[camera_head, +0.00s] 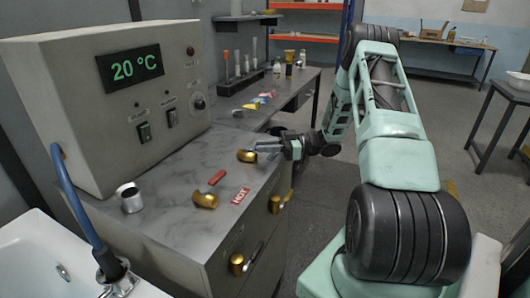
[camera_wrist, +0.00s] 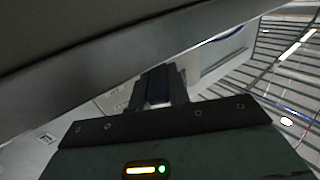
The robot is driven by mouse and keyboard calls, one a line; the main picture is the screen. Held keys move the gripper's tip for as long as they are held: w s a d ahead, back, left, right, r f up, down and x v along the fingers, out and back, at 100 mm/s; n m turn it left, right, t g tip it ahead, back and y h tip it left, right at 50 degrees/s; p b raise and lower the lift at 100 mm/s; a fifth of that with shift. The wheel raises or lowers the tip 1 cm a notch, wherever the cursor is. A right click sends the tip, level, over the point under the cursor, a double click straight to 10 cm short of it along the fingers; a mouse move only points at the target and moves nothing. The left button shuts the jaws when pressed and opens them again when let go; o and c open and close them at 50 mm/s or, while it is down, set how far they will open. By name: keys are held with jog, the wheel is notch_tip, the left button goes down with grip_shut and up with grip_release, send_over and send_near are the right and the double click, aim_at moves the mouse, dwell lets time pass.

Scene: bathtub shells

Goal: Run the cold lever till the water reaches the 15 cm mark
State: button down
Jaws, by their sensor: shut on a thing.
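My gripper (camera_head: 268,150) is at the far end of the grey counter, with its jaws closed at the far brass tap (camera_head: 247,156). They are shut on that tap's lever, which they mostly hide; no cold label is readable. A nearer brass tap (camera_head: 205,200) has a red handle (camera_head: 217,177) and a red HOT plate (camera_head: 241,195) beside it. The white tub (camera_head: 40,255) is at lower left, only partly in view. I cannot make out a water level or a 15 cm mark. In the wrist view my gripper's fingers (camera_wrist: 162,85) show, but what they hold is unclear.
A cream control box (camera_head: 80,120) reading 20 °C stands on the counter (camera_head: 165,225). A metal cup (camera_head: 130,198) is in front of it. A blue hose (camera_head: 75,205) runs to a chrome fitting (camera_head: 116,280) at the tub. Brass knobs project from the counter's front.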

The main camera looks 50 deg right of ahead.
jog(key=shift+w+d+n+g+y+b, duration=0.25)
jog(key=shift+n+g+y, duration=0.35)
jog(key=shift+g, duration=0.3)
jog(key=shift+w+d+n+g+y+b, duration=0.1)
jog(key=shift+w+n+g+y+b, duration=0.2)
jog(key=shift+n+g+y, duration=0.35)
jog(key=shift+g, duration=0.35)
jog(key=c, duration=1.3)
grip_release()
jog(key=b+v, duration=0.3)
jog(key=v, duration=1.4)
jog(key=shift+s+d+r, duration=0.1)
jog(key=shift+s+d, duration=0.1)
jog(key=shift+d, duration=0.05)
